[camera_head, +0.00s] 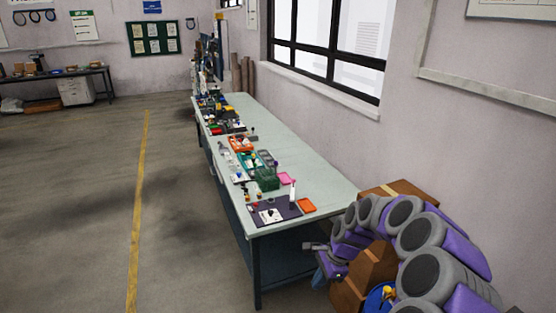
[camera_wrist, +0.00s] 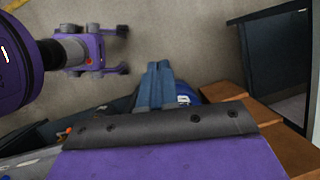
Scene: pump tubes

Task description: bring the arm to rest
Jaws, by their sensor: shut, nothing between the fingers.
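My gripper (camera_wrist: 159,68) shows in the wrist view as two blue fingers pressed together, with nothing between them. They point toward the top of the picture, over the grey floor. In the head view my purple and grey arm (camera_head: 428,270) is curled at the lower right, beside the near end of the workbench (camera_head: 318,180). The arm's end hangs low past the bench's near corner, and the fingers are too small there to judge. Part of the arm is cut off by the picture edge.
Brown boxes (camera_head: 372,270) stand close by the arm, and brown boards show beside the fingers in the wrist view (camera_wrist: 222,92). The floor left of the bench is clear.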

